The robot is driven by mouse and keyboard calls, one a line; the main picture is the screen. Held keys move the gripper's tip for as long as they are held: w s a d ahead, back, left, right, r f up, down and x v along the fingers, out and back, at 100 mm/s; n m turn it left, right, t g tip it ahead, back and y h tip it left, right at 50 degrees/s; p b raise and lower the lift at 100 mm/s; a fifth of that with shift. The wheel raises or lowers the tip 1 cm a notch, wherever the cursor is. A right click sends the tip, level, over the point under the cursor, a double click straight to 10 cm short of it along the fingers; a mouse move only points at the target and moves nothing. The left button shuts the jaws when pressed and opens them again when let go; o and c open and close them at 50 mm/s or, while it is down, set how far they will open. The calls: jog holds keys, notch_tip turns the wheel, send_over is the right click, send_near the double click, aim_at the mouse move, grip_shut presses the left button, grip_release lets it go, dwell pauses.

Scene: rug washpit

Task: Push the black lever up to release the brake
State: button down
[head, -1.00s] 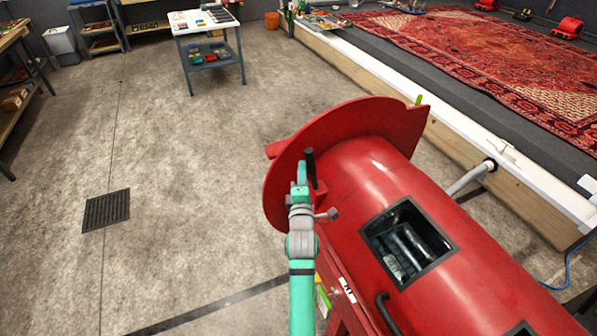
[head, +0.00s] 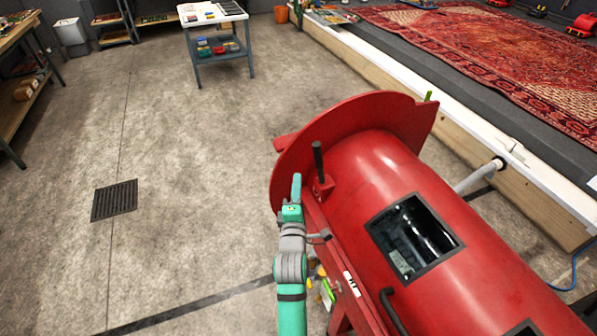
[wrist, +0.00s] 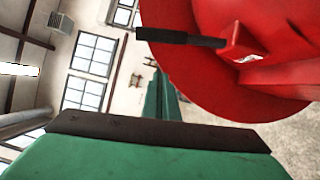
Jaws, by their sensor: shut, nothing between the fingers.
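The black lever (head: 318,160) sticks up from a small red bracket (head: 323,187) on the near-left side of the large red drum machine (head: 375,165). In the wrist view the lever (wrist: 180,37) shows as a dark bar running out from its red mount. My gripper (head: 296,187) is shut and empty, with its green fingers pointing away from me. It is just left of and below the lever in the head view, with a visible gap between them. In the wrist view the green finger (wrist: 161,98) and a dark edge fill the lower part.
A round red end flange (head: 300,150) stands close beyond the lever. A grey handle (head: 319,238) sticks out near my wrist. A white-topped cart (head: 205,18) stands far back. The floor to the left is clear, with a drain grate (head: 114,201).

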jog(key=s, duration=0.3)
jog(key=shift+s+a+f, duration=0.1)
jog(key=shift+s+a, duration=0.05)
jog(key=shift+s, duration=0.1)
dwell(0.4)
jog(key=s+d+f+m+g, duration=0.1)
jog(key=s+f+m, duration=0.4)
jog(key=s, duration=0.6)
jog(key=s+d+f+m+g, duration=0.1)
jog(key=s+f+m, duration=0.3)
jog(key=s+f, duration=0.45)
jog(key=s+d+r+m, duration=0.1)
jog(key=s+m, duration=0.4)
jog(key=s, duration=0.7)
jog(key=s+d+r+m+g, duration=0.1)
jog(key=s+m, duration=0.4)
jog(key=s, duration=0.8)
jog(key=shift+s+d+r+m, duration=0.3)
jog(key=shift+d+r, duration=0.25)
jog(key=shift+r, duration=0.35)
jog(key=shift+w, duration=0.1)
